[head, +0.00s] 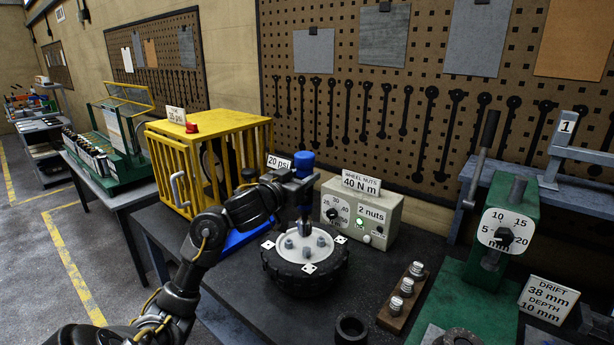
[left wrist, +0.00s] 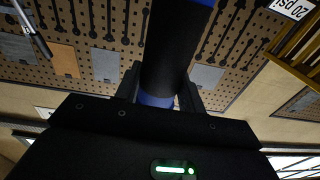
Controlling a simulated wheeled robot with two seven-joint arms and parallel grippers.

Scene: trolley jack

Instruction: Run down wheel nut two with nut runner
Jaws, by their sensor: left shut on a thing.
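The wheel (head: 305,272) lies flat on the dark bench, its pale hub facing up with several grey studs or nuts and white tabs. My left gripper (head: 300,186) is shut on the nut runner (head: 303,161), which has a blue top and stands upright over the hub. Its lower end reaches down by the studs; I cannot tell whether it is seated on a nut. In the left wrist view the runner's black and blue body (left wrist: 168,55) is between the fingers. The torque box (head: 360,213) reads 40 N m and "2 nuts", with a green light lit. My right gripper is not in view.
A wooden block (head: 403,295) with several metal nuts stands right of the wheel, near a black ring (head: 351,330). A yellow cage (head: 207,150) stands behind left, and a green press (head: 502,235) stands right. Pegboard (head: 400,110) closes the back.

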